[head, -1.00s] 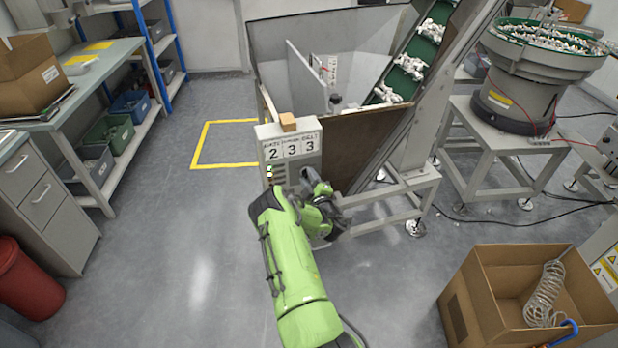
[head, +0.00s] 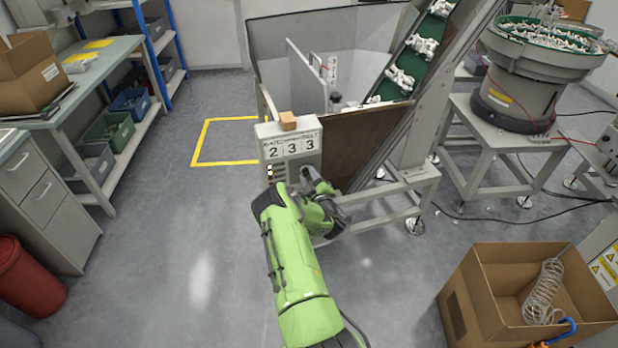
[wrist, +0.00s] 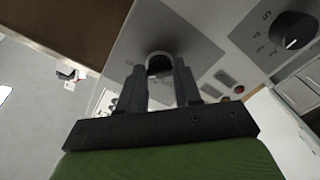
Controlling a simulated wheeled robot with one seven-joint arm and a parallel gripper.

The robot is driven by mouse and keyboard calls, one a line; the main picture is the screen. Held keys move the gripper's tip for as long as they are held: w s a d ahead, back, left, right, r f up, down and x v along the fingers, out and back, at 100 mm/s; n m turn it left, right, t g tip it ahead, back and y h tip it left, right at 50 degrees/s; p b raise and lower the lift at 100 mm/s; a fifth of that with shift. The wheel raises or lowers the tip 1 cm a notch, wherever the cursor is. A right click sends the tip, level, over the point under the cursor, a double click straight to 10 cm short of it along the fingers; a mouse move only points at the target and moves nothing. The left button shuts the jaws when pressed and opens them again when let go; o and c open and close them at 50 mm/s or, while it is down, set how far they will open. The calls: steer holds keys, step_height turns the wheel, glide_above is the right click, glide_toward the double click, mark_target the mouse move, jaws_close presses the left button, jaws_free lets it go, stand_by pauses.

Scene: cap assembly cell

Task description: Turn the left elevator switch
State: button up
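The left elevator switch (wrist: 159,60) is a dark round knob on a grey plate of the control panel in the wrist view. My gripper (wrist: 160,80) reaches it with one finger on each side of the knob. The fingers stand apart by about the knob's width, and I cannot tell whether they press on it. In the head view my gripper (head: 312,182) is at the lower front of the control box (head: 306,150), and the switch is hidden behind my arm. The green elevator belt (head: 413,56) carries white parts up beside the hopper.
A second black knob (wrist: 292,33) with numbers around it sits to the right on the panel. The hopper (head: 270,55) stands behind the box. An open cardboard box (head: 480,318) is at the lower right. The floor left of my arm is clear.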

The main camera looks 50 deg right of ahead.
steer(key=o, duration=0.4)
steer(key=shift+f, duration=0.1)
steer(key=shift+o, duration=0.2)
steer(key=p+v, duration=0.7)
steer(key=v, duration=0.6)
steer(key=shift+s+r+p, duration=0.35)
steer(key=shift+s+r, duration=0.05)
steer(key=shift+r, duration=0.05)
steer(key=shift+s+p, duration=0.1)
steer(key=shift+p, duration=0.65)
steer(key=p, duration=0.3)
steer(key=s+a+p, duration=0.1)
steer(key=p, duration=0.2)
steer(key=shift+s+a+f+p, duration=0.2)
steer(key=shift+s+f+p, duration=0.05)
steer(key=shift+f+p, duration=0.05)
